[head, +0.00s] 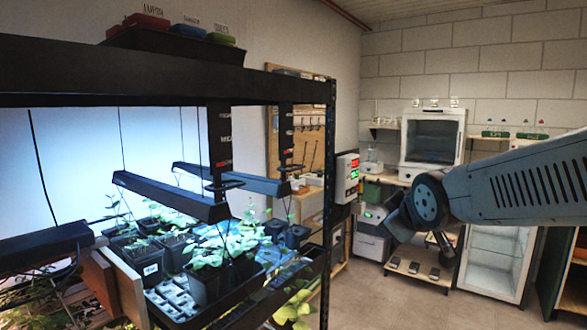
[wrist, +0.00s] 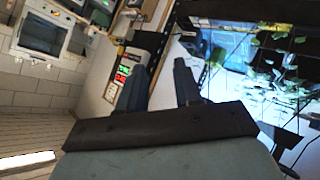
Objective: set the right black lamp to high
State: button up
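Black bar lamps hang under the rack's top beam over the seedlings. A second black lamp (head: 170,197) hangs nearer, beside a similar marked strip (head: 219,140). Another dark lamp bar (head: 45,247) is at the far left edge. I cannot read the marks. My gripper (wrist: 160,82) is open and empty in the wrist view, its two dark fingers apart. In the head view my arm is right of the rack, clear of the lamps.
The rack's black post (head: 328,200) stands between my arm and the lamps. Potted seedlings (head: 215,255) fill the shelf below. A display box with red and green digits (head: 346,178) is beside the post. A white cabinet (head: 433,140) stands behind. Floor (head: 385,295) is clear at front.

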jog(key=w+a+r+n+t+y, duration=0.3)
jog(key=w+a+n, duration=0.4)
jog(key=w+a, duration=0.3)
jog(key=w+a+r+n+t+y, duration=0.3)
jog(key=w+a+n+y, duration=0.3)
jog(key=w, duration=0.5)
jog(key=a+r+n, duration=0.1)
jog(key=a+n, duration=0.1)
jog(key=a, duration=0.1)
jog(key=shift+a+r, duration=0.35)
jog(key=shift+r, duration=0.05)
grip_shut()
jog(key=shift+d, duration=0.1)
